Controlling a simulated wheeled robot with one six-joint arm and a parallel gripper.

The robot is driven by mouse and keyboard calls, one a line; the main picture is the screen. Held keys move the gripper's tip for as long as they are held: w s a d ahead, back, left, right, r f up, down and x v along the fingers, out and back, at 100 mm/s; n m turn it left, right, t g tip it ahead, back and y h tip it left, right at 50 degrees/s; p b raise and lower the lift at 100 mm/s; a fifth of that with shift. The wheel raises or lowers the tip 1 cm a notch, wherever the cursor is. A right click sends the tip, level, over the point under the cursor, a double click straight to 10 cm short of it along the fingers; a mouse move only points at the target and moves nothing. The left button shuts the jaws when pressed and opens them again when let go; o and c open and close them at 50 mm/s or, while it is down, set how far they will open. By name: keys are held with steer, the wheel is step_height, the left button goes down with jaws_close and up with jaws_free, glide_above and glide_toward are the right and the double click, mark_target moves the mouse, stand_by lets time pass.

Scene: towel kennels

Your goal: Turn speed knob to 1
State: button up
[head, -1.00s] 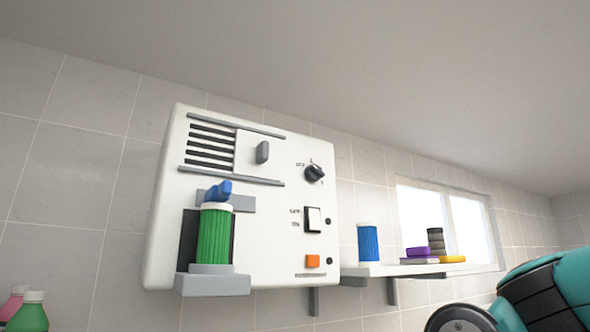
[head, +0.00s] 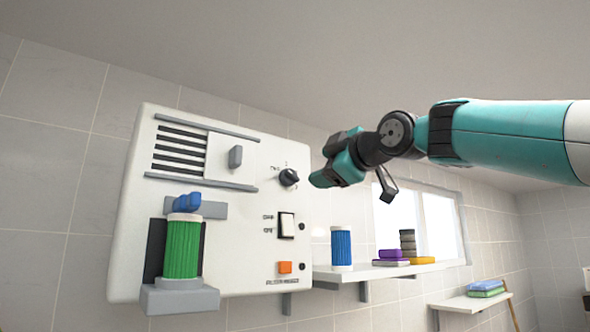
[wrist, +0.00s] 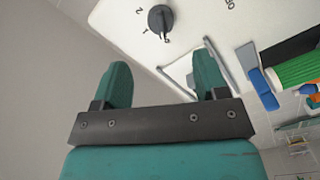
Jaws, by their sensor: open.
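The speed knob (head: 289,177) is a dark round dial on the upper right of the white wall panel (head: 262,215). In the wrist view the knob (wrist: 160,19) sits near the top edge, with marks 2, 1 and 0 beside it. Its pointer appears to face the 0 mark, though it is small. My gripper (head: 318,181) is just right of the knob in the head view, apart from it. In the wrist view my gripper (wrist: 162,66) is open and empty, its two teal fingers spread, with the knob beyond the gap between them.
The panel also carries a grey-handled sliding cover (head: 236,156), a white rocker switch (head: 286,225), an orange button (head: 285,267) and a green filter cartridge (head: 181,248) with a blue lever (head: 188,201). A blue cartridge (head: 341,247) stands on the shelf (head: 372,271) to the right.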

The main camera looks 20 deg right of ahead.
mark_target(296, 177)
steer(key=p+x, duration=0.5)
steer(key=x, duration=0.5)
steer(key=shift+r, duration=0.1)
steer(key=shift+w+a, duration=0.1)
steer(key=shift+w, duration=0.35)
steer(key=c, duration=0.9)
